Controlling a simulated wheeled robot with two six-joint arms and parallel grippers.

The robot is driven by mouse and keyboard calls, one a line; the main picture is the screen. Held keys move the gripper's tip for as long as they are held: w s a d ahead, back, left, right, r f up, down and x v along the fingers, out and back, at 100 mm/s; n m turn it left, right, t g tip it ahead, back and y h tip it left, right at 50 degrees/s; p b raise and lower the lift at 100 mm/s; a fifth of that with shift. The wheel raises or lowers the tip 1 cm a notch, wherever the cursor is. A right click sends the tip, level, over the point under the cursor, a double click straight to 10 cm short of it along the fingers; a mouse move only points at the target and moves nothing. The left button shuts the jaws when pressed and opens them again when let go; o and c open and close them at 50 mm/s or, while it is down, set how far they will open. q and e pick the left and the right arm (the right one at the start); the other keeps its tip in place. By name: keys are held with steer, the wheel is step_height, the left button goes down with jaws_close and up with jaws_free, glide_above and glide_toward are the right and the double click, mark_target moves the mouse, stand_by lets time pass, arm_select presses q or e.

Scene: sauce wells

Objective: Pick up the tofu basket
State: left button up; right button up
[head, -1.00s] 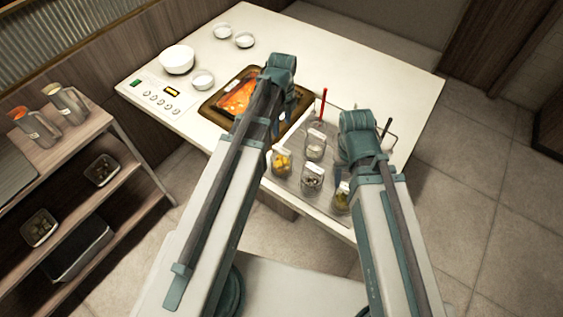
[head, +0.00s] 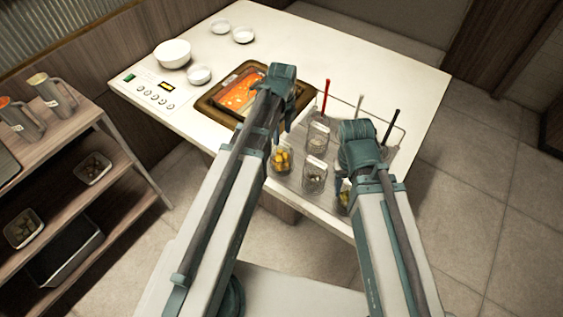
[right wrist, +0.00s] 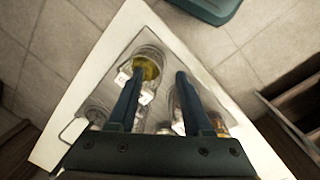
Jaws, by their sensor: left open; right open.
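Several small wire baskets with white tags stand on a grey tray at the table's front. In the head view, one holds yellow chunks (head: 281,160), two hold paler contents (head: 318,139) (head: 314,177), and one at the front (head: 344,199) is partly hidden by my right arm. I cannot tell for sure which holds tofu. My right gripper (right wrist: 157,78) is open above the tray; in the right wrist view, a basket with yellow-green contents (right wrist: 148,66) shows beyond and beside its left finger. My left gripper (head: 285,125) is open and empty near the orange pot, mostly hidden by its arm.
A brown-rimmed pot with orange broth (head: 240,93) sits left of the tray. White bowls (head: 172,54) and a control panel (head: 155,90) are at the left. Red, pale and black handles (head: 326,97) rise behind the baskets. The table's back right is clear.

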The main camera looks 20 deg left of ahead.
mark_target(281, 142)
arm_select(q)
steer(key=shift+s+f+b, duration=0.2)
steer(key=shift+f+b, duration=2.45)
steer(key=shift+r, duration=0.1)
jaws_close()
